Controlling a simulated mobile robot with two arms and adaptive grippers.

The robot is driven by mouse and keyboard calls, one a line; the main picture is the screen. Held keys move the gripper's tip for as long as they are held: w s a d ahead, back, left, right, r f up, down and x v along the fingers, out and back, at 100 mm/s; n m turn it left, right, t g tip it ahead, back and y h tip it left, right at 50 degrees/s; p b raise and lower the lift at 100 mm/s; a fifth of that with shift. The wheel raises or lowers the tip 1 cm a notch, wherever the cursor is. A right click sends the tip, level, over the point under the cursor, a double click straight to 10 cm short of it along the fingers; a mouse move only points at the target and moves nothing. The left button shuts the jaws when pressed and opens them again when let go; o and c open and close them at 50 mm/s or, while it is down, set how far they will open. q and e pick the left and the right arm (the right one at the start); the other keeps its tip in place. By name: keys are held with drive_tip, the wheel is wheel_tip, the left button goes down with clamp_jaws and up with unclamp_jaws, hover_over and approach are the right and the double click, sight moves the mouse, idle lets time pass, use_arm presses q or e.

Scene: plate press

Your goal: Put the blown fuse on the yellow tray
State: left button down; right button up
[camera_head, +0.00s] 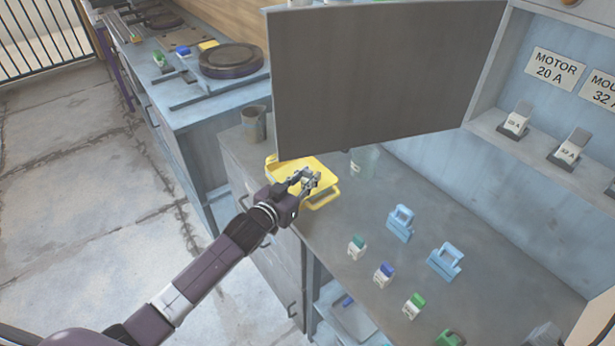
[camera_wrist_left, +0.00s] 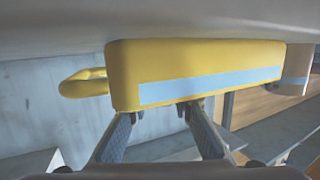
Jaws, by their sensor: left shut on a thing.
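The yellow tray (camera_head: 323,201) sits at the bench's front edge, below the dark panel. My left gripper (camera_head: 308,178) is over the tray, its fingers around a small greyish thing, probably the fuse, too small to tell clearly. In the left wrist view the tray (camera_wrist_left: 122,75) shows as a yellow wall with a pale blue stripe and a handle at left. My right gripper is in no view.
Several small fuses with coloured caps stand on the bench, among them a blue-capped one (camera_head: 384,275). Two light blue clips (camera_head: 400,222) stand behind them. The dark panel (camera_head: 385,75) overhangs the bench.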

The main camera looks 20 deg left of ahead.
use_arm(q)
drive_tip(key=shift+f, duration=0.1)
drive_tip(key=c, duration=2)
unclamp_jaws()
drive_tip(key=shift+o, duration=1.4)
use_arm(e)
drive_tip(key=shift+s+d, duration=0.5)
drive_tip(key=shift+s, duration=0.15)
use_arm(q)
drive_tip(key=shift+r, duration=0.25)
drive_tip(key=shift+s+a+f, duration=0.1)
drive_tip(key=shift+s+f, duration=0.05)
drive_tip(key=shift+s, duration=0.1)
drive_tip(key=v, duration=0.9)
drive_tip(key=shift+s+a+b, duration=0.15)
drive_tip(key=shift+s+b, duration=0.2)
drive_tip(key=shift+s, duration=0.05)
drive_tip(key=shift+v, duration=0.8)
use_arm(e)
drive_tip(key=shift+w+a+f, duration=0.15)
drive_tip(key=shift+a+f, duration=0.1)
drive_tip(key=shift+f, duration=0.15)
use_arm(q)
drive_tip(key=shift+r, duration=0.2)
